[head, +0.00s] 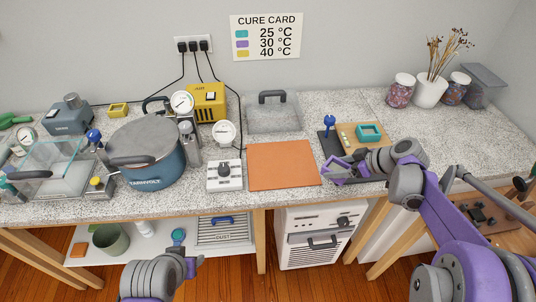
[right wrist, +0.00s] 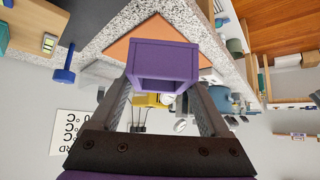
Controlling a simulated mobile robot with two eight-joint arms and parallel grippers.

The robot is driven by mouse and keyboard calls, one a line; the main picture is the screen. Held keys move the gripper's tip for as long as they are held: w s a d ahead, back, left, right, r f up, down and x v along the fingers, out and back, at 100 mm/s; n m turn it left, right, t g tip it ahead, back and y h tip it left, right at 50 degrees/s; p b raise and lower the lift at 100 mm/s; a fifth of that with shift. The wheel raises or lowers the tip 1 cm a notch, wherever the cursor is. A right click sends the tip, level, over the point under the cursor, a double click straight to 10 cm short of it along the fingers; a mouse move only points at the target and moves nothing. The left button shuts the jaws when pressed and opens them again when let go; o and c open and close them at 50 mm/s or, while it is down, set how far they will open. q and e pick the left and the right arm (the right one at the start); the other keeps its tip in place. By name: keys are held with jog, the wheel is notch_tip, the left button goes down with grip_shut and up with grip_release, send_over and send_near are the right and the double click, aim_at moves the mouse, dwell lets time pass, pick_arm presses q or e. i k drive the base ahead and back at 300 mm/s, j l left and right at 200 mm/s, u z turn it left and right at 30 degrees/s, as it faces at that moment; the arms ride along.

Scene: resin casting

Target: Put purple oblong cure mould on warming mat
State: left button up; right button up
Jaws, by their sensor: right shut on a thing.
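The purple oblong cure mould (right wrist: 164,60) is a box-like block held between the fingers of my right gripper (right wrist: 165,92). In the head view my right gripper (head: 345,171) is at the right edge of the warming mat, with the purple mould (head: 334,168) at its tip. The warming mat is a flat, bare orange sheet (head: 284,166) on the counter; it also shows behind the mould in the right wrist view (right wrist: 122,47). I cannot tell whether the mould touches the counter.
A white dial box (head: 224,176) stands left of the mat. A clear lidded box (head: 272,118) is behind it. A wooden board (head: 347,133) with a teal mould (head: 369,132) and a blue-handled tool (head: 329,124) stand behind my gripper. A blue pot (head: 146,165) is farther left.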

aim_at(283, 162)
jog(key=i+j, duration=0.2)
jog(key=j, duration=0.15)
jog(key=i+j, duration=0.2)
jog(key=j, duration=0.15)
jog(key=i+j, duration=0.2)
jog(key=j, duration=0.15)
